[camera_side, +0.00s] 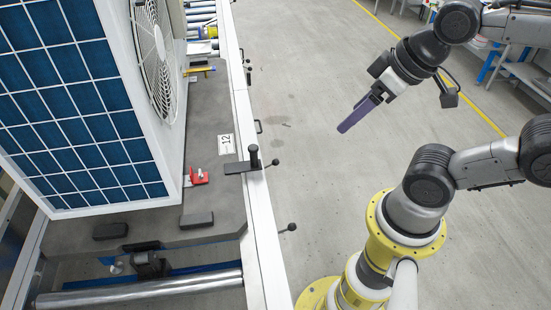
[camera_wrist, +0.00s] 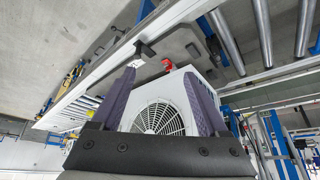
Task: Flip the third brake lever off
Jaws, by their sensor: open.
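Small black levers with ball knobs stick out from the white side rail (camera_side: 243,115) of the conveyor in the side view. One lever (camera_side: 290,227) is near the front, another lever (camera_side: 275,162) is beside the black post, and a smaller lever (camera_side: 249,68) is farther back. I cannot tell which counts as third, nor their on or off positions. My gripper (camera_side: 345,127) hangs over the floor, right of the rail and apart from every lever. Its purple fingers are spread and empty in the wrist view (camera_wrist: 160,74).
A large white unit with a fan grille (camera_side: 157,58) and blue gridded side (camera_side: 70,110) stands on a dark grey pallet (camera_side: 215,205). A black post (camera_side: 254,157) rises at the pallet's edge. A red bracket (camera_side: 199,177) is nearby. Open floor (camera_side: 310,90) lies between rail and arm.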

